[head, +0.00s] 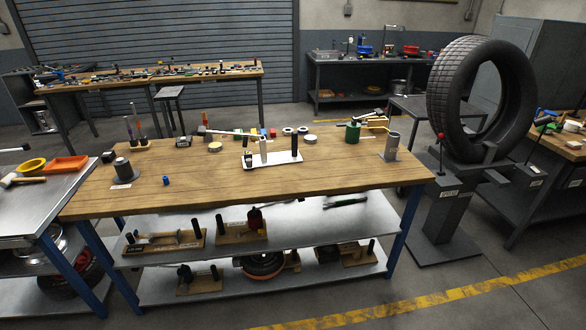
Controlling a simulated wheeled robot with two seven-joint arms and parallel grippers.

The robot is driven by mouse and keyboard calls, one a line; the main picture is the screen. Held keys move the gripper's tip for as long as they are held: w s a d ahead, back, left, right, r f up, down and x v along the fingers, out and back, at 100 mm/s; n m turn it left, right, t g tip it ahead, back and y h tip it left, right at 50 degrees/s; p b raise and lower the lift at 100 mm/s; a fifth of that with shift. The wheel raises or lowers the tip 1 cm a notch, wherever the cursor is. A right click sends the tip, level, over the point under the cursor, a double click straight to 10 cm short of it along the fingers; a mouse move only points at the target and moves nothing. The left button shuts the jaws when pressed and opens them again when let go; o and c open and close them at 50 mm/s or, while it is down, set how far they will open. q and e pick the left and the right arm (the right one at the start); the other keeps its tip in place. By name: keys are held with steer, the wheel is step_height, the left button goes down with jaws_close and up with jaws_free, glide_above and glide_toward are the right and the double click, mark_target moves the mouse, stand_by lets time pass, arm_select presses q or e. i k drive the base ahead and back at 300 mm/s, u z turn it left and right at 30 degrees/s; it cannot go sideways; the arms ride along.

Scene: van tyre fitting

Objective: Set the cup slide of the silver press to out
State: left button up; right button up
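A press-like device with a pale silver-white base (285,161) stands near the middle of the wooden workbench and looks like the silver press. It has an upright silver post (263,149), a black post (295,146) on the right, and a long pale lever (228,133) reaching left from the top. A small dark and white part sits at the base's left end; whether it is the cup slide, and its position, is too small to tell. Neither of my grippers is in view.
The wooden workbench (230,190) has clear room along its front. A blue cup (166,181), a dark cylinder (123,168), a green can (353,132) and a grey cylinder (391,147) stand on it. A tyre (447,95) stands on a stand at right.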

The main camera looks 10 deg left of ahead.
mark_target(248, 160)
steer(key=z, duration=0.1)
steer(key=k, duration=0.25)
steer(key=z, duration=0.75)
steer(key=i, duration=1.2)
steer(key=u, duration=0.75)
